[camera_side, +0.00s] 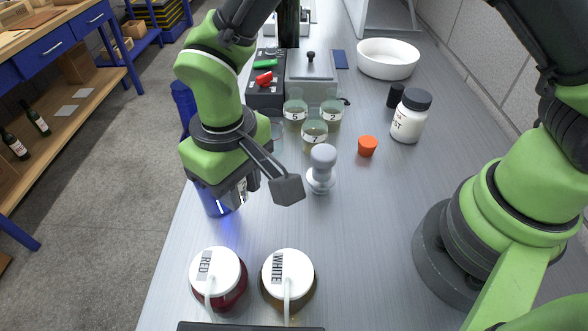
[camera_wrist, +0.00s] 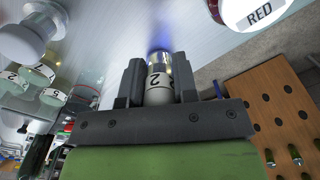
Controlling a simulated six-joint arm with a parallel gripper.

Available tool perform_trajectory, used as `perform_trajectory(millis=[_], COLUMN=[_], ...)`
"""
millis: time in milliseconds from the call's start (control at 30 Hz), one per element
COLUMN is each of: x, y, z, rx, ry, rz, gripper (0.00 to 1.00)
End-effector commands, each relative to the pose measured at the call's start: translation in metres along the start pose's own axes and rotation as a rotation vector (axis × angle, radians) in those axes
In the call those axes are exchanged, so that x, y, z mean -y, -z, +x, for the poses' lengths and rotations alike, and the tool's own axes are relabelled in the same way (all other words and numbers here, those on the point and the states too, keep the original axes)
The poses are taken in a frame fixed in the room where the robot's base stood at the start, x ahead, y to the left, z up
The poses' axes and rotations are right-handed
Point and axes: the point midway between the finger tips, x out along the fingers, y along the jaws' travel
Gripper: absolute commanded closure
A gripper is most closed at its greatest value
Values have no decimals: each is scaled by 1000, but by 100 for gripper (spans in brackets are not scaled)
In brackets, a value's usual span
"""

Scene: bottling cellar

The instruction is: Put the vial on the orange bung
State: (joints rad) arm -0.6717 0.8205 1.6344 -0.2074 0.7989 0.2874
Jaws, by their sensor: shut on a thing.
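The orange bung (camera_side: 367,147) stands on the grey bench, right of the middle in the side view. It is not seen in the wrist view.
A white knobbed stopper (camera_side: 322,170) stands between my gripper and the bung. Several beakers (camera_side: 314,135) and a white jar (camera_side: 411,116) are near the bung. The RED (camera_side: 216,272) and WHITE (camera_side: 288,275) jars stand in front. A blue object (camera_side: 215,201) shows beside my gripper.

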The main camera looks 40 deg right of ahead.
Motion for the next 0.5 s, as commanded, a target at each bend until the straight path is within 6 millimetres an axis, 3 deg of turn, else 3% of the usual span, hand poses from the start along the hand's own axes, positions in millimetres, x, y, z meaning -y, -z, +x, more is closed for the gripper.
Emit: perform_trajectory(millis=[133,267,367,500], x=[-8,-40,-81,-154], y=[3,10,14,8], z=[-4,-7,-12,-21], rx=[-1,0,0,-1], ry=[0,0,1,3], rz=[18,88,179,345], gripper=[96,96,96,96])
